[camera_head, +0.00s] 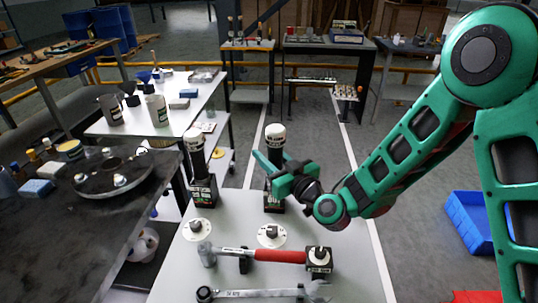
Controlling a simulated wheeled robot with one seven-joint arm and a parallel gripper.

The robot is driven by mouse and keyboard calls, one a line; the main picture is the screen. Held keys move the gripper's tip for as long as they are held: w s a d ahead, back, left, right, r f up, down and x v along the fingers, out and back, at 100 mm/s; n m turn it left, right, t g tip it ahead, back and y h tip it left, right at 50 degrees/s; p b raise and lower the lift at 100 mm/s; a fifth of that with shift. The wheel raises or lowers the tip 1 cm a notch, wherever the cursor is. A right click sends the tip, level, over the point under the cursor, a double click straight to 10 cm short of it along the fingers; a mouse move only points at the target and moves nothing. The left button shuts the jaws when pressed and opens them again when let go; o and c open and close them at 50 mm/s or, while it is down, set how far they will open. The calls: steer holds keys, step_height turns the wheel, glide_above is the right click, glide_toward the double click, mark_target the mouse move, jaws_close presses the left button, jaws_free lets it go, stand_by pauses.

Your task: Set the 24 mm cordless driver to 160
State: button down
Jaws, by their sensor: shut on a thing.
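Two upright cordless drivers with white caps and dark bodies stand on the light table, the left one (197,160) and the right one (275,138). Their labels are too small to read, so I cannot tell which is the 24 mm one. My gripper (273,171), with teal fingers, is shut on the right driver around its middle and hides part of its body. That driver's dark labelled base (273,205) shows below the fingers. In front of the drivers lie two white discs with dark knobs, the left disc (188,235) and the right disc (262,241); any scale marks are unreadable.
A red-handled hammer (275,256), a small black box with a knob (319,267) and a long wrench (255,294) occupy the table front (345,240). A dark bench with a round flange (110,180) stands left. A blue crate (470,220) sits on the floor right.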

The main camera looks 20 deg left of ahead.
steer(key=shift+f, duration=0.9)
steer(key=c, duration=1.2)
jaws_free()
steer(key=shift+f, duration=0.1)
steer(key=shift+s, duration=0.1)
